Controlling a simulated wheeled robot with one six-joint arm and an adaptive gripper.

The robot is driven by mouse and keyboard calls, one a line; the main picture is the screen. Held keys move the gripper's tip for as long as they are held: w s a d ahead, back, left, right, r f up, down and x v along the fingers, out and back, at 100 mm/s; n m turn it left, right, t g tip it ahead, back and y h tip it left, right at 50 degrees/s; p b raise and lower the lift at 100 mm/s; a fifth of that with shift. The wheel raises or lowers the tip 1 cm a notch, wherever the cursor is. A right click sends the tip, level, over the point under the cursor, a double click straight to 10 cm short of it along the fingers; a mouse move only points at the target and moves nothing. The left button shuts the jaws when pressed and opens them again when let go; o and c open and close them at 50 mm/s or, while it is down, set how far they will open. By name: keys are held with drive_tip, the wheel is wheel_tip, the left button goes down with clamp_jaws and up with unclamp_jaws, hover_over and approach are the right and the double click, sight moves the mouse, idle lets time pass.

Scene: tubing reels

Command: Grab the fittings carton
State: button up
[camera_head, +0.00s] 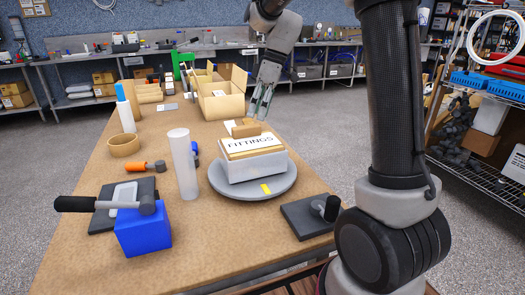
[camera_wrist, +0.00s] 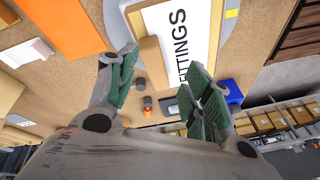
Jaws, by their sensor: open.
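The fittings carton (camera_head: 252,150) has a pale grey body, a tan top and a white label reading FITTINGS. It sits upright on a round grey turntable (camera_head: 222,186) with a yellow mark on its rim. A tan block stands on the carton's far part. My gripper (camera_head: 263,102) is open and empty, above and just beyond the carton, pointing down. In the wrist view, my gripper (camera_wrist: 163,85) has its two fingers spread, with the carton's label (camera_wrist: 180,35) at the top between and beyond them. The carton's lower sides are hidden in the wrist view.
A white cylinder (camera_head: 183,165) stands left of the turntable. A blue block (camera_head: 143,232) and a black-handled tool lie front left. A dark plate (camera_head: 306,217) with a knob is front right. Open tan boxes (camera_head: 222,100) stand behind.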

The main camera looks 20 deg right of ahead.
sight(247, 126)
drive_tip(key=shift+w+a+r+n, duration=0.2)
drive_tip(key=shift+w+r+n, duration=0.55)
drive_tip(key=shift+r+n, duration=0.4)
drive_tip(key=shift+a+r+n+y, duration=0.1)
drive_tip(key=shift+r+n+y, duration=0.15)
drive_tip(key=shift+n, duration=0.6)
drive_tip(key=shift+s+a+f+n, duration=0.15)
drive_tip(key=shift+s+n, duration=0.05)
drive_tip(key=shift+n, duration=0.8)
drive_tip(key=shift+x, duration=3.85)
drive_tip(key=shift+f, duration=0.25)
clamp_jaws()
